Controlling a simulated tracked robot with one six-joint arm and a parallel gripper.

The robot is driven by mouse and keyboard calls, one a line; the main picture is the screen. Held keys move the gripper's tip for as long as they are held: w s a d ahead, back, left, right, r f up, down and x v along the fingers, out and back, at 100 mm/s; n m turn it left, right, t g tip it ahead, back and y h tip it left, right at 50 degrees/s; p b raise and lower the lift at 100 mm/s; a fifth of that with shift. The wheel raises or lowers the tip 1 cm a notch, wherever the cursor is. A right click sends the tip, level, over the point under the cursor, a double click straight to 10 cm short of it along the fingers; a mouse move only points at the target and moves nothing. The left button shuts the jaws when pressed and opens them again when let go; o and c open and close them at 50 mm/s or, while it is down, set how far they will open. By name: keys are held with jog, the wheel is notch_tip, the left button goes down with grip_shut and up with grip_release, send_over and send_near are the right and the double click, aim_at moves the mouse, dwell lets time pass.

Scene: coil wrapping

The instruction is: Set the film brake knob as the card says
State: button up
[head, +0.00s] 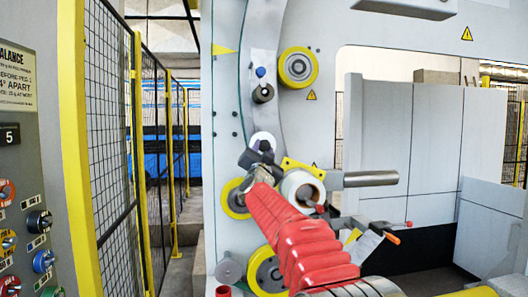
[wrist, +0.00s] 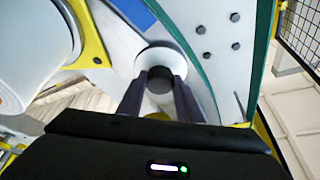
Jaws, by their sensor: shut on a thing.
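The film brake knob appears as a dark round piece (wrist: 157,92) in front of a white disc (wrist: 158,57) on the machine's pale face. In the head view the white disc (head: 263,139) shows behind my gripper (head: 258,158), which hides most of the knob. In the wrist view the two dark fingers of my gripper (wrist: 159,78) stand on both sides of the knob and are shut on it. I cannot read any pointer or marks on the disc. A white card (head: 362,246) hangs lower right of my arm; its writing is too small to read.
A white film roll (head: 303,187) sits close to the right of my gripper. Yellow-rimmed rollers (head: 298,67) are above and below. A control panel (head: 22,160) with several coloured knobs and mesh fencing (head: 107,120) stand at left. A metal bar (head: 370,178) juts right.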

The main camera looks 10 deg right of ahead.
dwell(0.5)
jog(key=o, duration=1)
jog(key=shift+o, duration=0.2)
jog(key=shift+s, duration=0.1)
jog(key=v, duration=1.3)
jog(key=shift+s, duration=0.3)
jog(key=shift+a+f, duration=0.1)
jog(key=shift+f, duration=0.1)
